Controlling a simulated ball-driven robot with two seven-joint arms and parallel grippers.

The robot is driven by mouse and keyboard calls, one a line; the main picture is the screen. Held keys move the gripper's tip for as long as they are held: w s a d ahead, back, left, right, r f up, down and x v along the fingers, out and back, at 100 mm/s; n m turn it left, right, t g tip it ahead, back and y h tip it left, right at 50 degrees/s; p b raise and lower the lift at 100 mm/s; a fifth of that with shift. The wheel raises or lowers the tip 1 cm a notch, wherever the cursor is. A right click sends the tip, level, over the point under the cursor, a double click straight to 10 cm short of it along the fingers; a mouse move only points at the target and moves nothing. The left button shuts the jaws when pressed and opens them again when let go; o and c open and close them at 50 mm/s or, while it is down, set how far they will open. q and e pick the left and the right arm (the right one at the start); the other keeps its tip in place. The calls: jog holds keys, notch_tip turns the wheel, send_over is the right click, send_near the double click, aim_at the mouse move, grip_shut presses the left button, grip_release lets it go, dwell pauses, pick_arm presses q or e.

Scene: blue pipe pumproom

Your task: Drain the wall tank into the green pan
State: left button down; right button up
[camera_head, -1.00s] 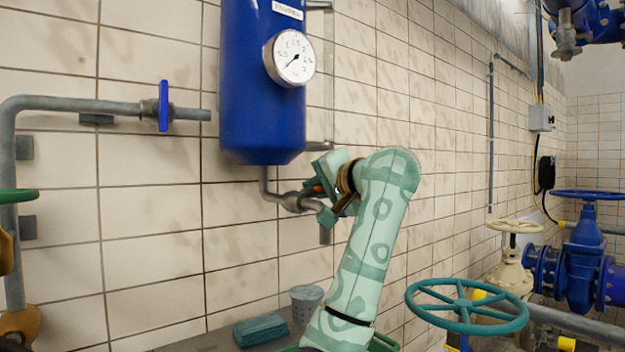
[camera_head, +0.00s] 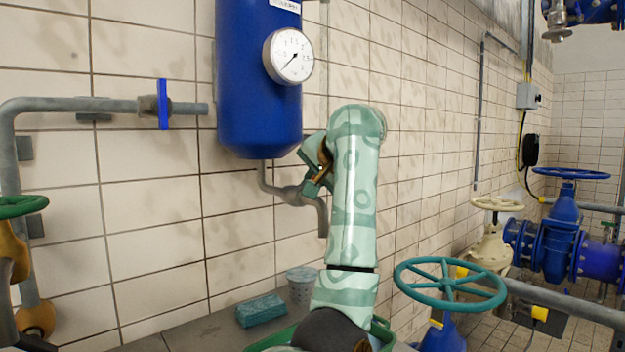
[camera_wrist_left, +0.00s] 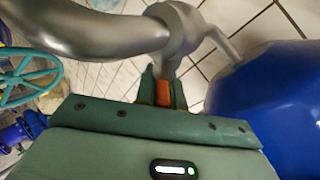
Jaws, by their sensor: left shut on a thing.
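The blue wall tank (camera_head: 258,95) hangs on the tiled wall, with a round gauge (camera_head: 288,56) on its front. A grey drain pipe (camera_head: 265,176) bends from its bottom to a small valve (camera_head: 290,195) and a downturned spout (camera_head: 322,218). My left gripper (camera_head: 311,186) is at this valve. In the left wrist view its fingers (camera_wrist_left: 163,88) are shut on the orange valve lever (camera_wrist_left: 163,94), just below the valve body (camera_wrist_left: 180,28). The green pan (camera_head: 268,341) lies on the bench below, largely hidden by my arm. No water shows at the spout.
A teal block (camera_head: 261,310) and a grey perforated cup (camera_head: 302,284) stand on the grey bench (camera_head: 205,332). A teal handwheel (camera_head: 450,283) is to the right of my arm. A pipe with a blue lever (camera_head: 163,104) runs along the left wall.

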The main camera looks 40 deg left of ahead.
pick_arm(q)
jog(key=shift+f, duration=0.15)
jog(key=c, duration=1.5)
grip_release()
